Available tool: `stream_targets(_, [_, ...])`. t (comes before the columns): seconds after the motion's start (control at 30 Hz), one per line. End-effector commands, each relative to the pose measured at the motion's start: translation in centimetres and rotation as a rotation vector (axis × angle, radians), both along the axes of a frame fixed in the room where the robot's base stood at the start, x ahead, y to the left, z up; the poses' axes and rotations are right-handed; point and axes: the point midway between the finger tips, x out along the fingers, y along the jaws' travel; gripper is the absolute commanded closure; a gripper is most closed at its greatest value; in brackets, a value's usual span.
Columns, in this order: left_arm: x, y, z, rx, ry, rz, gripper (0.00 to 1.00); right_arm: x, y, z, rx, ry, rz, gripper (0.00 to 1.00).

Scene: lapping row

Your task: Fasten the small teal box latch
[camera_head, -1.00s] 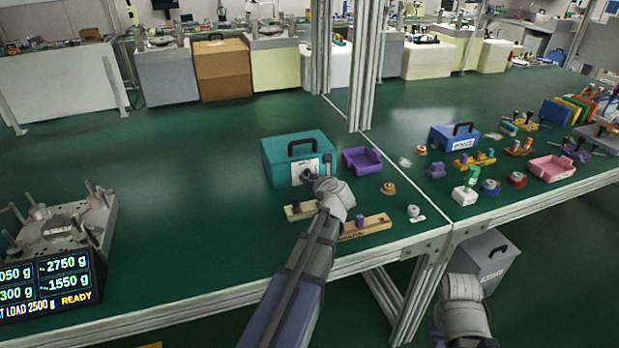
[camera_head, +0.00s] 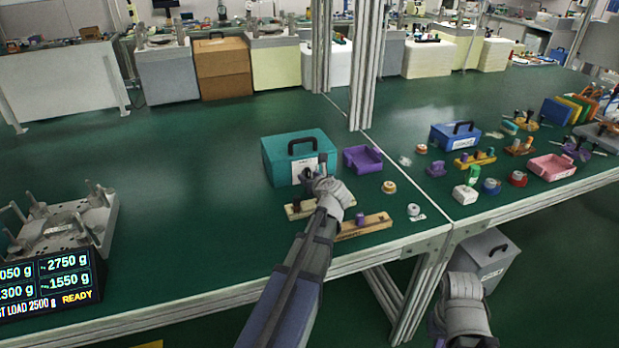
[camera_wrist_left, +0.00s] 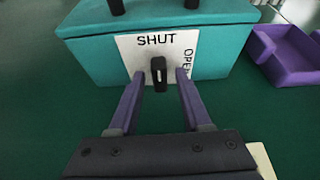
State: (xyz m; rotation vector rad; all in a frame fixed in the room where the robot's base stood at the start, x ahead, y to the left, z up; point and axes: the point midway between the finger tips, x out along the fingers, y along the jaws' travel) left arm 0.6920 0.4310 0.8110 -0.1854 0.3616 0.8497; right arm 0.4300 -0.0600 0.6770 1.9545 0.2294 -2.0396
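The teal box (camera_head: 281,165) stands on the green bench with its lid down and a black handle on top. In the left wrist view its front (camera_wrist_left: 220,52) carries a white label reading SHUT along the top and OPEN down the right side. The small dark latch (camera_wrist_left: 159,74) stands upright on the label, its upper end below SHUT. My left gripper (camera_wrist_left: 160,78) is open, one purple finger on each side of the latch, with visible gaps. In the head view my left gripper (camera_head: 311,178) is at the box front. My right gripper is not visible; only part of that arm shows.
A purple tray (camera_head: 363,160) sits right of the box. Wooden strips with pegs (camera_head: 365,225) lie in front, near the bench edge. A metal upright (camera_head: 366,70) rises behind. A grey fixture (camera_head: 65,228) stands far left; the bench between is clear.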

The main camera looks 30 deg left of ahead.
Motion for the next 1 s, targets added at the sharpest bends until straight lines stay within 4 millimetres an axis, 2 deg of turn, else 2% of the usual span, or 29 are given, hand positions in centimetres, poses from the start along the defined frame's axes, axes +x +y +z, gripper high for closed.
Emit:
stream_targets(0.43, [-0.6,-0.6,0.5,0.002,0.000,-0.002,0.47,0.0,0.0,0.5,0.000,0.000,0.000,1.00])
stream_targets(0.8, [-4.0,-4.4,2.7,0.001,0.001,-0.003,0.47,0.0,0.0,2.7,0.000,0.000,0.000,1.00])
stream_targets(1.0, [-4.8,-5.5,3.1,0.000,0.000,-0.001,0.47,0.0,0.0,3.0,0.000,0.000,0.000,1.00])
